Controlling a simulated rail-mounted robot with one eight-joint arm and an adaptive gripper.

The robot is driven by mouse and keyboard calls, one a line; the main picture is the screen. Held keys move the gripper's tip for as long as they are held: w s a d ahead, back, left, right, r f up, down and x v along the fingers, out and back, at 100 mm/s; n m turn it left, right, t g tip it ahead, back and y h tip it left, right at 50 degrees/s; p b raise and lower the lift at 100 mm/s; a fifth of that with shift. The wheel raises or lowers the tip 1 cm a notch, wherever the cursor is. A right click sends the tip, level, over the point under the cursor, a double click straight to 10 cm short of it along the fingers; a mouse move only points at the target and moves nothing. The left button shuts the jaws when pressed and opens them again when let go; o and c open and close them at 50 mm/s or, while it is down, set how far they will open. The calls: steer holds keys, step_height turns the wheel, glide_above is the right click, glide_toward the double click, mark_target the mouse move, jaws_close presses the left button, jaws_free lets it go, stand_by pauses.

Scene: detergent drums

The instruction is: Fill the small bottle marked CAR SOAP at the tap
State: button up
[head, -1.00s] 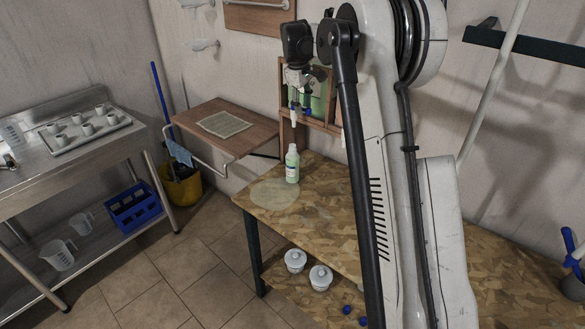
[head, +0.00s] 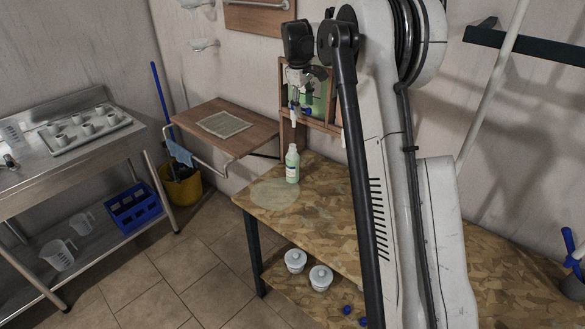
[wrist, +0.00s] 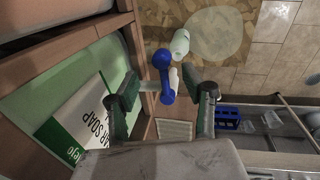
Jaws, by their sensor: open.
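The small bottle (head: 292,164), pale green-white with a label, stands upright on the patterned bench below the drum. It also shows from above in the wrist view (wrist: 180,44); its label cannot be read. The green drum (head: 320,92) sits in a wooden frame, and its label (wrist: 90,122) reads CAR SOAP in the wrist view. Its tap has a blue handle (wrist: 166,78) and a pale spout. My gripper (wrist: 166,92) is open, with one finger on each side of the tap handle. In the head view my gripper (head: 298,102) is in front of the drum, above the bottle.
A round pale mat or stain (head: 273,193) lies on the bench (head: 330,215) beside the bottle. A steel sink unit (head: 75,165), blue crate (head: 133,206) and yellow bucket (head: 184,187) stand farther left.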

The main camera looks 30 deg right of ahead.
steer(key=shift+r, duration=0.1)
steer(key=shift+s+a+r+p, duration=0.15)
steer(key=shift+r+p, duration=0.35)
steer(key=shift+r, duration=0.6)
steer(key=shift+s+a+r+p, duration=0.1)
steer(key=shift+r+p, duration=0.4)
steer(key=shift+r, duration=0.55)
steer(key=shift+r, duration=0.1)
step_height(320, 180, up, 12)
steer(key=s+a+f, duration=0.1)
steer(key=a, duration=0.1)
steer(key=s+a+r+m+t+b, duration=0.1)
steer(key=s+a+r+t+b, duration=0.1)
steer(key=s+a, duration=0.7)
steer(key=s+a+f+m+t+b, duration=0.1)
steer(key=s+a+f, duration=0.2)
steer(key=s, duration=0.5)
steer(key=s+a+f+m+t+y+b, duration=0.1)
steer(key=s+a+f+b, duration=0.2)
steer(key=s, duration=0.4)
steer(key=s+a+f+m+t, duration=0.1)
steer(key=s+a+f, duration=0.25)
steer(key=s, duration=0.45)
steer(key=s+a+f+m+t+y+b, duration=0.1)
steer(key=s+a+f+b, duration=0.1)
steer(key=s+f, duration=0.9)
steer(key=shift+s+a+f+m, duration=0.25)
steer(key=shift+a+f+m, duration=0.15)
steer(key=shift+a+f, duration=0.4)
